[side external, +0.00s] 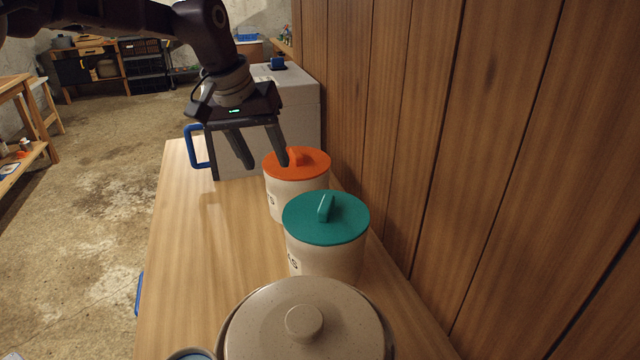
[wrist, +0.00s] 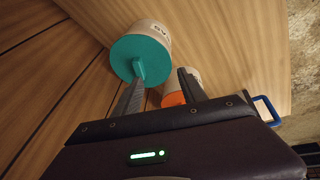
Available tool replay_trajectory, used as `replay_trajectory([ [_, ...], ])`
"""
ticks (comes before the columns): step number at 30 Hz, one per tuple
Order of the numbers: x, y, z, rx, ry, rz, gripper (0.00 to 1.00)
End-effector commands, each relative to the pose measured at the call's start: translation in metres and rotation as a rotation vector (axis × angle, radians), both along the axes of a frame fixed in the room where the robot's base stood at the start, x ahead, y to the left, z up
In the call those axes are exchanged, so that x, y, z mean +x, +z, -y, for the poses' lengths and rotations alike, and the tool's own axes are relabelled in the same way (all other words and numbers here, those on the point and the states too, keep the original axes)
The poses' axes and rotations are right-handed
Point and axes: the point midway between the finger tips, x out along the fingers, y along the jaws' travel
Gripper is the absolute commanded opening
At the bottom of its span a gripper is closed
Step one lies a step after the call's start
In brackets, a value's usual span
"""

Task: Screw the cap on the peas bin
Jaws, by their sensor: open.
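A cream bin with a teal cap (side external: 326,217) stands against the wood wall; its cap (wrist: 141,57) has a raised bar handle. A second cream bin with an orange cap (side external: 303,162) stands behind it, partly hidden by a finger in the wrist view (wrist: 173,99). Both caps sit on top of their bins; whether either is screwed tight I cannot tell. The labels show only in part, so I cannot tell which is the peas bin. My gripper (side external: 265,164) is open and empty, above the counter beside the orange cap; its fingers point down. Its fingers also show in the wrist view (wrist: 160,78).
A speckled lidded pot (side external: 300,325) fills the near end of the wooden counter (side external: 205,270). A grey box (side external: 301,105) stands at the far end. A blue handle (side external: 196,146) shows beside my gripper. The wood wall (side external: 450,130) bounds the right; the counter's left half is mostly clear.

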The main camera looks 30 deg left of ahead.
Motion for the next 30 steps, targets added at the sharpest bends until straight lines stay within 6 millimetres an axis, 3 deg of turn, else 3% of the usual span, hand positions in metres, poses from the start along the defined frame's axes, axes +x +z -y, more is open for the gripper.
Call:
replay_trajectory([
  [1,0.024,-0.023,0.019,0.054,-0.013,0.001,0.49],
  [3,0.048,-0.045,0.041,0.113,-0.031,0.018,0.49],
  [8,0.071,-0.075,0.075,0.186,-0.074,0.044,0.49],
  [21,0.096,-0.137,0.072,0.193,-0.078,0.046,0.49],
  [30,0.099,-0.143,0.071,0.191,-0.078,0.047,0.49],
])
